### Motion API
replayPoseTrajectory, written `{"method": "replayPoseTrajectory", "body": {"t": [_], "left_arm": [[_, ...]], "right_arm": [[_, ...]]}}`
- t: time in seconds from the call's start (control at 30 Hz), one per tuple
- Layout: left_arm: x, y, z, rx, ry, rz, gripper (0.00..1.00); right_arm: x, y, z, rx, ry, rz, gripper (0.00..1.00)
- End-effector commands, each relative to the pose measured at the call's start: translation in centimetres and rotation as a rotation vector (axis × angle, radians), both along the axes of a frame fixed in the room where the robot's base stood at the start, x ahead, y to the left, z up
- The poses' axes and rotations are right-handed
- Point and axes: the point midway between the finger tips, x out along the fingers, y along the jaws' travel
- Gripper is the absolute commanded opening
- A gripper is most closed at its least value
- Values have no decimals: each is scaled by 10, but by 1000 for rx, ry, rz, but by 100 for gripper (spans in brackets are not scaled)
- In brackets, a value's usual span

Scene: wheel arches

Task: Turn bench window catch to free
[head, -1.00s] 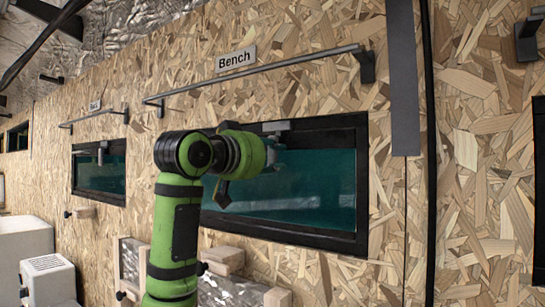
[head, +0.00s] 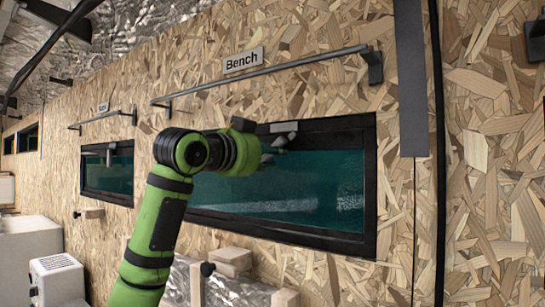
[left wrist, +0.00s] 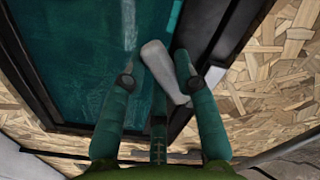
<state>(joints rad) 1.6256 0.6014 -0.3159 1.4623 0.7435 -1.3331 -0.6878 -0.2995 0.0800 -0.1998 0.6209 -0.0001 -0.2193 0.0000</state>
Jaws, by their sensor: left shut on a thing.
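The bench window catch is a small light-grey lever (head: 284,127) at the top edge of the black-framed bench window (head: 325,239), under the "Bench" sign (head: 243,60). In the head view it lies roughly along the top frame. My left gripper (head: 280,143) is at the catch, its wrist hiding part of the frame. In the left wrist view the grey lever (left wrist: 163,70) lies between the fingers (left wrist: 156,68), close to the right one, and the gripper is shut on it. The window looks closed. My right gripper is not in view.
A grey rail (head: 265,73) runs above the window. A second, smaller window (head: 108,172) with its own catch is further left. Wooden blocks (head: 232,258) and a white box (head: 57,280) are below.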

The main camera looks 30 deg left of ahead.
Motion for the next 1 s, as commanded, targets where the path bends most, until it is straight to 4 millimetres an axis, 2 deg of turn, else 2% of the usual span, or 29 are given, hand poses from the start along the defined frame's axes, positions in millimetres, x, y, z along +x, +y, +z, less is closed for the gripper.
{"method": "replayPoseTrajectory", "body": {"t": [0.6, 1.0], "left_arm": [[1, 11, 17, 532, -81, 4, 0], [1, 12, 22, 699, -105, 4, 0]], "right_arm": [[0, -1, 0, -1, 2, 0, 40], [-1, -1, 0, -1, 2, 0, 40]]}}
